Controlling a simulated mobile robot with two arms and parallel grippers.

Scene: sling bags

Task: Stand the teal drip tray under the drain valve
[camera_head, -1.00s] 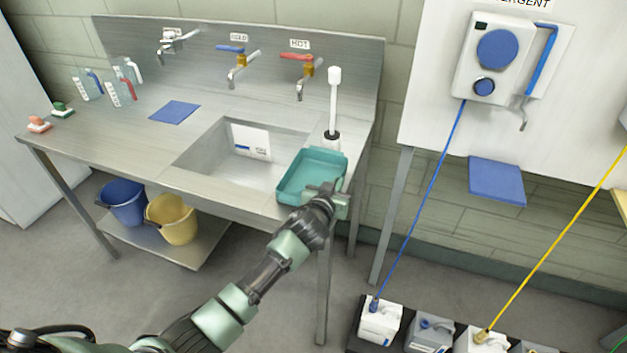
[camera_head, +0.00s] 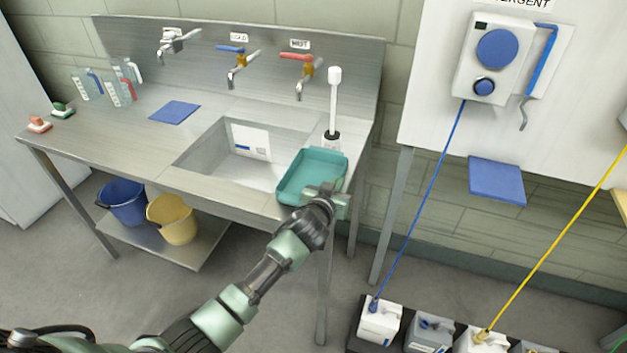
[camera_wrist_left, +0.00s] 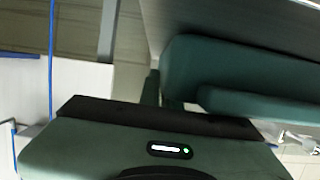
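The teal drip tray (camera_head: 308,178) lies at the front right corner of the steel sink counter, right of the basin. It is a shallow open tray, and I see nothing in it. My left gripper (camera_head: 326,190) is at the tray's near right edge, seemingly touching its rim. In the left wrist view the tray's dark teal side (camera_wrist_left: 225,60) is close in front of the gripper. The fingers are too dark and hidden to show whether they are closed on the rim. I cannot make out a drain valve. My right gripper is not in view.
The sink basin (camera_head: 250,150) is just left of the tray, and a white brush (camera_head: 334,105) stands behind it. A blue bucket (camera_head: 123,203) and a yellow bucket (camera_head: 174,219) sit on the lower shelf. Jugs (camera_head: 380,322) with hoses stand at lower right. Floor between is clear.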

